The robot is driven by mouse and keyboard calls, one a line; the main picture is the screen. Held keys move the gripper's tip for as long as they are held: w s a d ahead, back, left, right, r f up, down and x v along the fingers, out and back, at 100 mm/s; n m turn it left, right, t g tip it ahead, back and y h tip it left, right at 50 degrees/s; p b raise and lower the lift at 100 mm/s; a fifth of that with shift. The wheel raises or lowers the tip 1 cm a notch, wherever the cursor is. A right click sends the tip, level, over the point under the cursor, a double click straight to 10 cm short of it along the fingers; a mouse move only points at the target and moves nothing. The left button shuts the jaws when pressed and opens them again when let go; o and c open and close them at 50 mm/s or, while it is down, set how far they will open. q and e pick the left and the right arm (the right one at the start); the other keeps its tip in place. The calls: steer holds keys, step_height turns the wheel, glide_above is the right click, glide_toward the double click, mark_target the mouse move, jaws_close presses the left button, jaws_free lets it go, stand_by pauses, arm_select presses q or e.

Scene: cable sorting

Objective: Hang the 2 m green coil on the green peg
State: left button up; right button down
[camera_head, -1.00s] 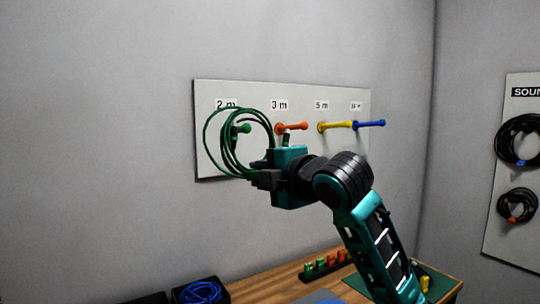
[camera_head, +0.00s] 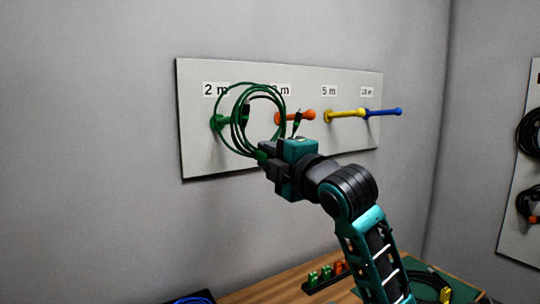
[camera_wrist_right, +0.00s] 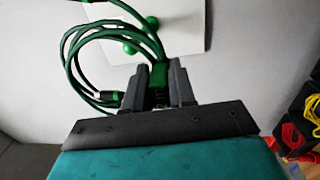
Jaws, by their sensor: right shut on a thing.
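The green coil (camera_head: 282,108) hangs in several loops from my right gripper (camera_head: 268,166), in front of the pegboard. My right gripper is shut on its lower right part, which shows as a green piece between the fingers (camera_wrist_right: 159,76) in the right wrist view. The green peg (camera_head: 217,122) is under the "2 m" label, at the coil's left side. The loops overlap the peg in the picture; I cannot tell whether it passes through them. Dark plug ends hang at the coil. My left gripper is not in view.
The orange peg (camera_head: 305,116) is close to the coil's right side. The yellow peg (camera_head: 345,113) and blue peg (camera_head: 385,112) stick out further right. Below is a wooden table (camera_head: 275,287) with small coloured parts. Black coils hang on a right-hand board (camera_head: 520,205).

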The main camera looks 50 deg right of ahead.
steer(key=shift+f+x, duration=0.2)
steer(key=shift+x, duration=0.75)
steer(key=shift+f+x, duration=0.15)
steer(key=shift+x, duration=0.75)
steer(key=shift+w+d+f+b, duration=0.4)
steer(key=shift+w+d+f, duration=0.35)
steer(key=shift+w, duration=1.65)
steer(key=shift+w+d+f+b, duration=0.45)
steer(key=shift+w+d+f, duration=0.25)
steer(key=shift+w, duration=1.75)
steer(key=shift+w+d+f+b, duration=0.4)
steer(key=shift+w+d+f, duration=0.3)
steer(key=shift+w, duration=1.7)
steer(key=shift+d, duration=0.1)
steer(key=c, duration=0.9)
jaws_free()
steer(key=shift+o, duration=0.2)
steer(key=b+v, duration=0.1)
steer(key=v, duration=1.2)
